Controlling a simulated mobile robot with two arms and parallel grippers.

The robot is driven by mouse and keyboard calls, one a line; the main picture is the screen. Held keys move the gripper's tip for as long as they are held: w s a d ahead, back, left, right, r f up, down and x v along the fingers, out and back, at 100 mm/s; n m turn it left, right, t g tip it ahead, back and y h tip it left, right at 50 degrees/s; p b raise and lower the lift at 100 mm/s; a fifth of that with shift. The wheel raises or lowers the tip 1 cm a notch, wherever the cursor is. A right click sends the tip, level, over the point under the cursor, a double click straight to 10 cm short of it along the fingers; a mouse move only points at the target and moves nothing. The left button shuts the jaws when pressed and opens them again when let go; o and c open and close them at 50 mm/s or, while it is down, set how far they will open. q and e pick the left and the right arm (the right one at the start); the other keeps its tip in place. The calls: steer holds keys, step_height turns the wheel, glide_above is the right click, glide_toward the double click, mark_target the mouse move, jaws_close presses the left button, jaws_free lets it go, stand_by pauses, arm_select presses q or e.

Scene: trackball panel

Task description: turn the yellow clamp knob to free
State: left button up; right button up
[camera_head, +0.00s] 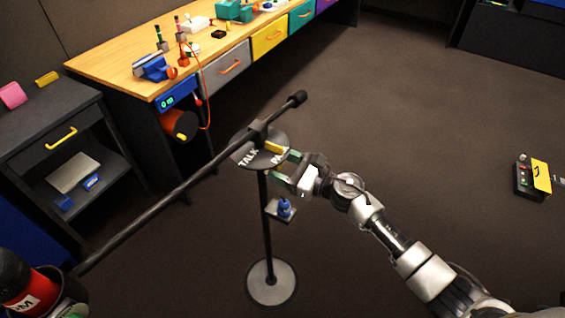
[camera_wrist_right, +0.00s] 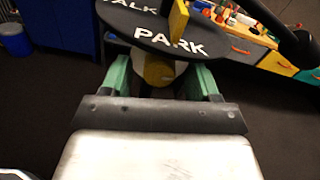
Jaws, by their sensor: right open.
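A dark stand (camera_head: 266,215) carries a disc (camera_head: 249,157) marked TALK and PARK, with a long boom (camera_head: 175,192) across it. A yellow bar (camera_head: 274,147) stands on the disc near PARK; it also shows in the right wrist view (camera_wrist_right: 179,20). In the right wrist view, a round yellow knob (camera_wrist_right: 158,72) sits below the disc's edge. My right gripper (camera_head: 287,167) is open at the disc's right side. Its green fingers (camera_wrist_right: 160,78) lie on either side of the round knob in that picture; contact cannot be told. My left gripper is not in view.
A blue bottle (camera_head: 284,207) stands on a small shelf (camera_head: 280,213) on the stand. A workbench (camera_head: 215,60) with tools and a dark cabinet (camera_head: 45,120) stand behind and left. A red object (camera_head: 22,285) is at lower left.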

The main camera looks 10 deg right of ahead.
steer(key=shift+w+a, duration=0.1)
steer(key=shift+a, duration=0.05)
steer(key=shift+c, duration=0.2)
steer(key=c, duration=0.9)
steer(key=m, duration=0.4)
steer(key=o, duration=0.9)
steer(key=shift+o, duration=0.2)
steer(key=b+v, duration=0.2)
steer(key=v, duration=0.8)
steer(key=shift+s+d, duration=0.2)
steer(key=shift+d, duration=0.15)
